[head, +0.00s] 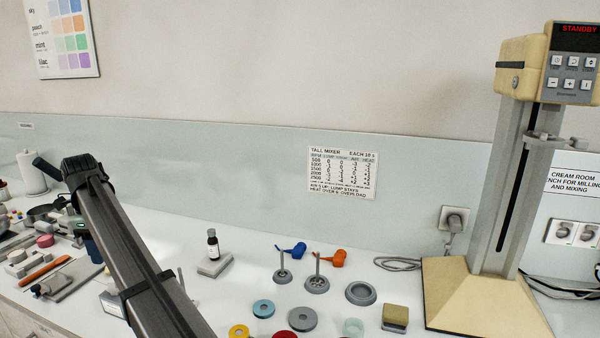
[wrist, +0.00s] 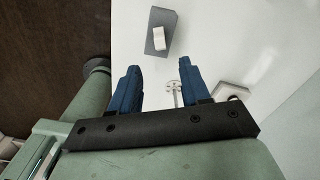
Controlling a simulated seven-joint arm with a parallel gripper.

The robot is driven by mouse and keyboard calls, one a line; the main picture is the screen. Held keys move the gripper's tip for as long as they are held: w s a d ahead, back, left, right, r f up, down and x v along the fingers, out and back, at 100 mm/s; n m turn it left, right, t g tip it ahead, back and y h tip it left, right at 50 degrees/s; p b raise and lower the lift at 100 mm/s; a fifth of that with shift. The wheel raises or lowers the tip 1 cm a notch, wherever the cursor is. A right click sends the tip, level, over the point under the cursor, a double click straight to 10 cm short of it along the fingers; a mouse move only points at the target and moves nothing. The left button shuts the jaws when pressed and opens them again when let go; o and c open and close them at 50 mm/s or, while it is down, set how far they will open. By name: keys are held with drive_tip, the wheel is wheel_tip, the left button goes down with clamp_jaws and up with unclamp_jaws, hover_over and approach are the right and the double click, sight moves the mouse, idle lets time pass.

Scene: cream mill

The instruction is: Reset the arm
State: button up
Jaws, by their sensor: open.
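My gripper (wrist: 159,67) shows in the wrist view with its two blue fingers apart and nothing between the tips. Beyond the fingers is a white worktop. A grey block with a white piece on it (wrist: 158,40) lies on the worktop beyond the tips, apart from them. In the head view my dark arm rises from the bottom edge towards the left, and I cannot make out the fingers there.
A tall mixer (head: 512,190) reading STANDBY stands at the right. Clutter, including an orange-handled tool (head: 42,270), fills the left. The wall is behind.

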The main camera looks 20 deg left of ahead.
sight(112, 280)
wheel_tip(112, 280, down, 11)
drive_tip(key=shift+r, duration=0.1)
drive_tip(key=r, duration=0.3)
drive_tip(key=r+m, duration=0.1)
drive_tip(key=r, duration=0.2)
drive_tip(key=a+r+m, duration=0.1)
drive_tip(key=r, duration=0.3)
drive_tip(key=shift+w+r, duration=0.1)
drive_tip(key=shift+w, duration=0.2)
drive_tip(key=w+d+f+m, duration=0.1)
drive_tip(key=w+f, duration=0.2)
drive_tip(key=w+d+f+m, duration=0.1)
drive_tip(key=w+d+f, duration=0.1)
drive_tip(key=w+f, duration=0.2)
drive_tip(key=w+d+f, duration=0.2)
drive_tip(key=w+f, duration=0.1)
drive_tip(key=w, duration=0.1)
drive_tip(key=shift+w+d+f+m, duration=0.1)
drive_tip(key=shift+w+f+m, duration=0.1)
drive_tip(key=shift+f+m, duration=0.2)
drive_tip(key=shift+f, duration=0.7)
